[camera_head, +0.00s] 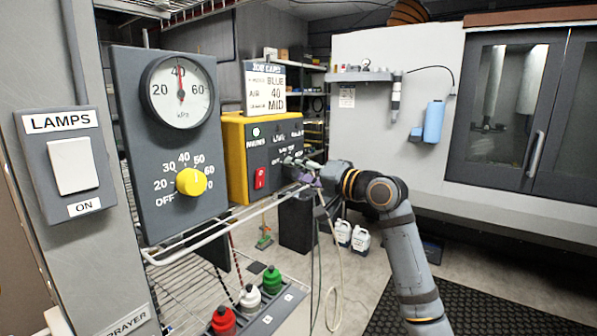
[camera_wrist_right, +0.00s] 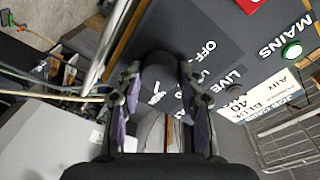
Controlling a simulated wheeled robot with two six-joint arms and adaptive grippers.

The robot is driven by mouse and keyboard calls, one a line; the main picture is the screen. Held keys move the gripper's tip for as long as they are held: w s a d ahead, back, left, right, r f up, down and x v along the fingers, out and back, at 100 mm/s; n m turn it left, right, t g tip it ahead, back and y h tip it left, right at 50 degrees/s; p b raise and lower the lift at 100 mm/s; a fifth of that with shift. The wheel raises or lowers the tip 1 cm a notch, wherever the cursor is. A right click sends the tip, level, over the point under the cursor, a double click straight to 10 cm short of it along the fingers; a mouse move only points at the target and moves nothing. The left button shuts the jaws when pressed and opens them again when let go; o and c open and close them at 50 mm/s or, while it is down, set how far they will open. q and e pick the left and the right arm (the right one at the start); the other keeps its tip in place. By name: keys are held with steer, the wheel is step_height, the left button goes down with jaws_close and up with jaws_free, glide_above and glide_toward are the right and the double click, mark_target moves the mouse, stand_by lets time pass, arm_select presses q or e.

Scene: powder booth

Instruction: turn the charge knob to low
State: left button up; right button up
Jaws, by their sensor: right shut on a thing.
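The charge knob (camera_wrist_right: 160,74) is a dark round knob on the dark front panel of a yellow-sided box (camera_head: 233,160). My right gripper (camera_head: 303,172) reaches this panel from the right. In the right wrist view its purple-padded fingers (camera_wrist_right: 158,90) are shut on the knob, one on each side. An OFF label and part of another label show beside the knob. The fingers hide the knob in the head view, and I cannot tell which setting it points to. My left gripper is not in view.
The panel also has a red switch (camera_head: 260,178) and a MAINS lamp (camera_wrist_right: 292,52). A job card (camera_head: 265,88) reading BLUE, 40, MID stands on top. At left are a gauge panel with a yellow knob (camera_head: 190,181) and a lamps switch (camera_head: 73,165). A metal rail (camera_head: 220,230) runs below.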

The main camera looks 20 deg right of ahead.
steer(key=n+b, duration=0.2)
steer(key=n, duration=0.2)
steer(key=shift+f+n, duration=0.1)
steer(key=shift+n, duration=0.2)
steer(key=n+y+b, duration=0.1)
steer(key=n+b, duration=0.1)
steer(key=n, duration=0.2)
steer(key=shift+n+t, duration=0.3)
steer(key=shift+n, duration=0.1)
steer(key=n+b, duration=0.2)
steer(key=n, duration=0.2)
steer(key=shift+n+y, duration=0.3)
steer(key=shift+n, duration=0.1)
steer(key=shift+n+y+b, duration=0.3)
steer(key=shift+n+b, duration=0.7)
steer(key=shift+n, duration=1.3)
steer(key=o, duration=1.2)
steer(key=shift+c, duration=0.2)
